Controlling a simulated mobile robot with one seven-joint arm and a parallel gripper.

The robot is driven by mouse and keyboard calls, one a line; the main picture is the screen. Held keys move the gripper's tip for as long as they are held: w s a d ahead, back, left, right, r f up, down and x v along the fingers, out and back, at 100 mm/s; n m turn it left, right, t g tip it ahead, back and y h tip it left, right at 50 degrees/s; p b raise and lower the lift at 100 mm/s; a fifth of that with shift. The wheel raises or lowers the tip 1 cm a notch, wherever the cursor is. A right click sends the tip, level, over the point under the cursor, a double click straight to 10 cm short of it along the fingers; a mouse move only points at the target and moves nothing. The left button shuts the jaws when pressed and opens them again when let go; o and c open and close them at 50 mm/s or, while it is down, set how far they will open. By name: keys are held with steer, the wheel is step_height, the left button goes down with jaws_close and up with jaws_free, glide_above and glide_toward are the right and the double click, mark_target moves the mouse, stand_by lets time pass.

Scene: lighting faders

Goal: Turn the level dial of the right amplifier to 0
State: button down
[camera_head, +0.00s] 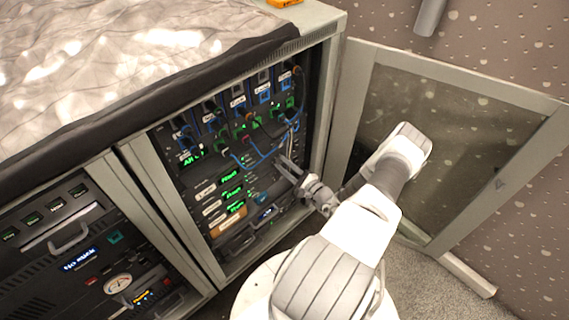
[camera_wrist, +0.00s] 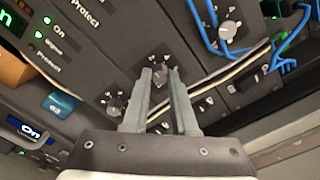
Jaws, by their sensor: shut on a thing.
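In the wrist view, my gripper (camera_wrist: 161,74) has both fingertips at a small round dial (camera_wrist: 161,77) on a dark panel. The fingers are closed on the dial, one on each side, and small white marks surround it. Another dial (camera_wrist: 115,103) is to its left, and a third dial (camera_wrist: 228,30) is at the upper right behind blue cables. In the head view, my gripper (camera_head: 283,166) reaches into the open rack (camera_head: 188,216), and its fingers hide the dial. I cannot read which level the dial points to.
Blue cables (camera_wrist: 205,28) hang close to the fingers on the right, and a pale cable (camera_wrist: 215,78) runs behind them. The rack's glass door (camera_head: 472,105) stands open on the right, beside my arm. Lit green labels (camera_head: 231,178) show on the panel at left.

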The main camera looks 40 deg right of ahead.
steer(key=n+p, duration=0.1)
steer(key=n, duration=0.3)
steer(key=shift+n+p, duration=0.9)
steer(key=shift+n, duration=1.3)
steer(key=c, duration=0.7)
jaws_free()
steer(key=shift+s, duration=0.1)
steer(key=s+d+p, duration=0.1)
steer(key=s+p, duration=0.1)
steer(key=s, duration=1.5)
steer(key=shift+s+d, duration=0.15)
steer(key=shift+d, duration=0.05)
